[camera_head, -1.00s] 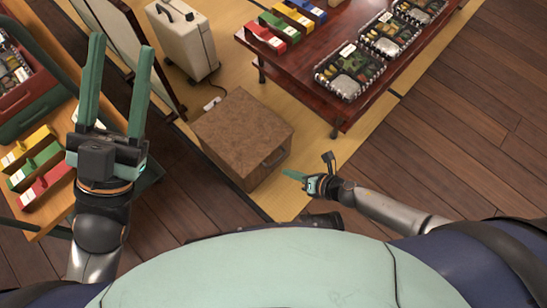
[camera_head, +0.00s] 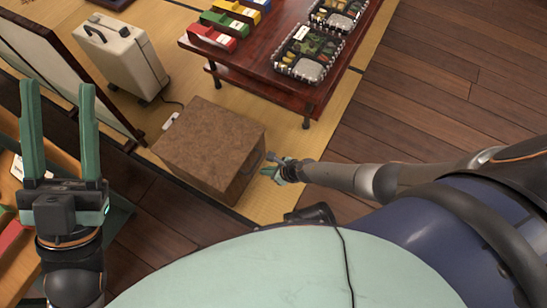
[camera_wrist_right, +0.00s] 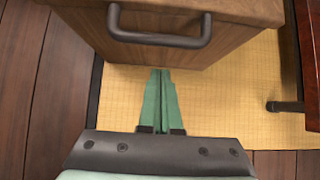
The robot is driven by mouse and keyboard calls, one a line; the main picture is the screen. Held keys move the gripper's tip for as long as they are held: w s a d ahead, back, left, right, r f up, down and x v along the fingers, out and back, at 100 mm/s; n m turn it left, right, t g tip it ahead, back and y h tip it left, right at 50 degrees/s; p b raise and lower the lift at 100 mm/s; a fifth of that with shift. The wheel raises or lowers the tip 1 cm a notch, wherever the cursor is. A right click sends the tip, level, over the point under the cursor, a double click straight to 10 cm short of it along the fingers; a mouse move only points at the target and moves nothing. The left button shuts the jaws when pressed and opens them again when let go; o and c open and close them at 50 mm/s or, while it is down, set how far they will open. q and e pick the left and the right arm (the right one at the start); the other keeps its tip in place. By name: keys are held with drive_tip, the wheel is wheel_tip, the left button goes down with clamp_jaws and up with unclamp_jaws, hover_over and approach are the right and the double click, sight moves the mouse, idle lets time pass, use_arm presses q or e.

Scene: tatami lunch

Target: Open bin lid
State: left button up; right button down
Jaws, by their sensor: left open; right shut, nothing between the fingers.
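The bin is a brown wooden box (camera_head: 205,145) standing on the tatami, its lid (camera_head: 208,135) lying flat and closed on top. Its dark bar handle (camera_wrist_right: 160,40) shows on the front face in the right wrist view. My right gripper (camera_head: 279,170) is close to the front right side of the box. In the right wrist view its green fingers (camera_wrist_right: 160,75) are together and empty, pointing at the face beneath the handle. I cannot tell whether they touch the box. My left gripper (camera_head: 59,90) is open and empty, raised at the left, away from the bin.
A low red lacquered table (camera_head: 255,75) with bento boxes (camera_head: 308,52) and coloured cases (camera_head: 212,37) stands behind the bin. A cream suitcase (camera_head: 122,58) and a leaning panel (camera_head: 75,75) are behind left. Wooden floor (camera_head: 450,110) is clear at right.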

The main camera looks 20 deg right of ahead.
use_arm(q)
drive_tip(key=shift+s+a+r+p, duration=0.1)
drive_tip(key=shift+a+r+p, duration=0.1)
drive_tip(key=shift+r+p, duration=1.3)
use_arm(e)
drive_tip(key=shift+w+a+r, duration=0.2)
drive_tip(key=shift+r, duration=0.3)
drive_tip(key=shift+w+a+r, duration=0.15)
drive_tip(key=shift+w+r, duration=0.1)
drive_tip(key=shift+r, duration=0.2)
drive_tip(key=shift+w+a+r, duration=0.2)
drive_tip(key=shift+r, duration=0.3)
use_arm(q)
drive_tip(key=shift+f, duration=0.25)
drive_tip(key=shift+r, duration=0.1)
use_arm(e)
drive_tip(key=shift+r, duration=0.1)
